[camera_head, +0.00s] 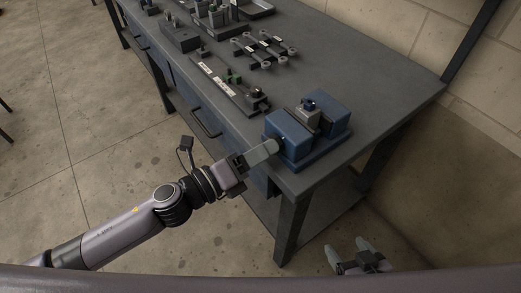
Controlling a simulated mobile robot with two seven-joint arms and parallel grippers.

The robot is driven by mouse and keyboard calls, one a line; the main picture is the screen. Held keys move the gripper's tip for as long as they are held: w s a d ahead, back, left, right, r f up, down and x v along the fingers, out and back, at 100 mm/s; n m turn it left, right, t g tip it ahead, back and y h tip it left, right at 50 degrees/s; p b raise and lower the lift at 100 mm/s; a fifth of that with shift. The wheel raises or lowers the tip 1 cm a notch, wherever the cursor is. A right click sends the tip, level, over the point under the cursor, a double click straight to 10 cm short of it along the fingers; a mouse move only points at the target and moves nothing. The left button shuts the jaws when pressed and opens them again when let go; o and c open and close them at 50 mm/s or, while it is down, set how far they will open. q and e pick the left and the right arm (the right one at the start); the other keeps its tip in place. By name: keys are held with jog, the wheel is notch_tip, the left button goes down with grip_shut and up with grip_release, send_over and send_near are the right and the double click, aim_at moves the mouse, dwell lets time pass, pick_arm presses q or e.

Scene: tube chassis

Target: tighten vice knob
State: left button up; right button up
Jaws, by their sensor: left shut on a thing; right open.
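The blue vice (288,134) sits at the near corner of the workbench, with two blue blocks on a blue base. A grey piece with a small dark blue round part (309,104) is between its jaws. My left gripper (272,147) reaches in from the left, level with the vice's front face. Its fingers are shut on the vice knob, which is mostly hidden by the fingers; only a dark bit shows at their tips. My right gripper (349,250) is open and empty, low at the bottom right, below the bench top and apart from the vice.
The grey workbench (375,75) has free room right of and behind the vice. A dark tray of small parts (228,83), a linked metal assembly (264,49) and dark blocks (180,38) lie further back. A brick wall (420,35) stands behind.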

pick_arm(q)
jog(key=shift+s+f, duration=0.15)
jog(key=shift+f, duration=0.15)
jog(key=o, duration=1.1)
jog(key=shift+a, duration=0.1)
jog(key=shift+c, duration=0.2)
jog(key=shift+r, duration=0.15)
jog(key=b+v, duration=0.1)
jog(key=v, duration=0.6)
jog(key=shift+b, duration=0.3)
